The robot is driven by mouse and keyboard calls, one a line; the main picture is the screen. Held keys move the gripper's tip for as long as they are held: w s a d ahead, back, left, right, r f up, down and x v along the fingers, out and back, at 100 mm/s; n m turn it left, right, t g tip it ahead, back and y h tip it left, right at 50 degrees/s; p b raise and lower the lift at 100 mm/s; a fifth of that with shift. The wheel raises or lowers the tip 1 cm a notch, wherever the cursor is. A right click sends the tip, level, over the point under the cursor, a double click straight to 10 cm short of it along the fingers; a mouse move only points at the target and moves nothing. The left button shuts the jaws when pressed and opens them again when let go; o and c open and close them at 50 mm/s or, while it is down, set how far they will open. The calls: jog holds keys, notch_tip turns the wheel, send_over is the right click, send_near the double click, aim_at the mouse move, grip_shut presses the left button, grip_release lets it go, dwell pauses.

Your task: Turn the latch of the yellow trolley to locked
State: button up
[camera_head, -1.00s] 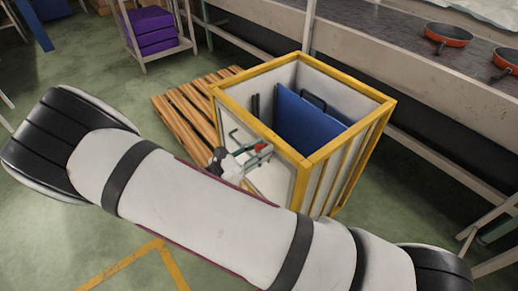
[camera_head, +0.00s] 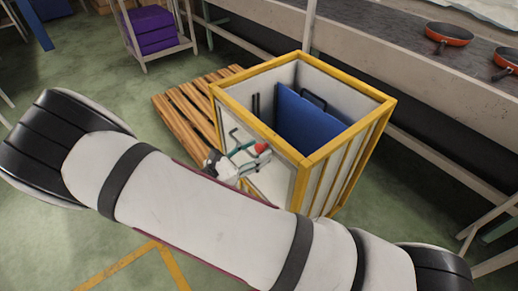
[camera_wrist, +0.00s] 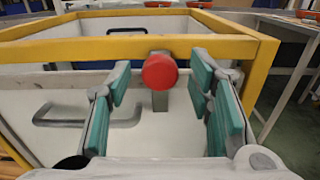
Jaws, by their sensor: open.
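The yellow trolley (camera_head: 318,158) stands in the middle of the head view, a yellow frame with white panels. Its latch has a red knob (camera_head: 262,147) on the near-left white face; in the wrist view the red knob (camera_wrist: 160,71) sits on a grey stem just under the yellow top rail. My gripper (camera_head: 246,155) is at that face; in the wrist view its green-padded fingers (camera_wrist: 160,85) are spread to either side of the knob, with a gap on both sides. A grey handle (camera_wrist: 82,118) shows on the panel, left of the knob. My arm hides the trolley's lower part.
A blue panel (camera_head: 303,122) stands inside the trolley. A wooden pallet (camera_head: 188,112) lies at its left. The conveyor with red pans (camera_head: 448,36) runs behind and to the right. A rack with purple boxes (camera_head: 152,30) stands at the back left. Green floor is free at left.

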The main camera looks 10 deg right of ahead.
jog(key=v, duration=1)
jog(key=shift+a, duration=0.2)
jog(key=shift+s, duration=0.1)
jog(key=s+d+r+m+g+y+p, duration=0.2)
jog(key=s+d+r+m+g+y, duration=0.25)
jog(key=d+r+m, duration=0.35)
jog(key=s+d+r+m+g+y+p, duration=0.1)
jog(key=s+d+r+m+g+y, duration=0.35)
jog(key=r, duration=0.55)
jog(key=s+d+r+m+t+y+p, duration=0.1)
jog(key=s+d+r+m+t+y, duration=0.1)
jog(key=s+r+m, duration=0.3)
jog(key=s+d+r+m+t+y+p, duration=0.2)
jog(key=s+d+r+m+t+y, duration=0.1)
jog(key=s+r, duration=0.5)
jog(key=shift+s+d+r+m+y, duration=0.3)
jog(key=shift+d+m+y, duration=0.2)
jog(key=shift+m+y, duration=0.7)
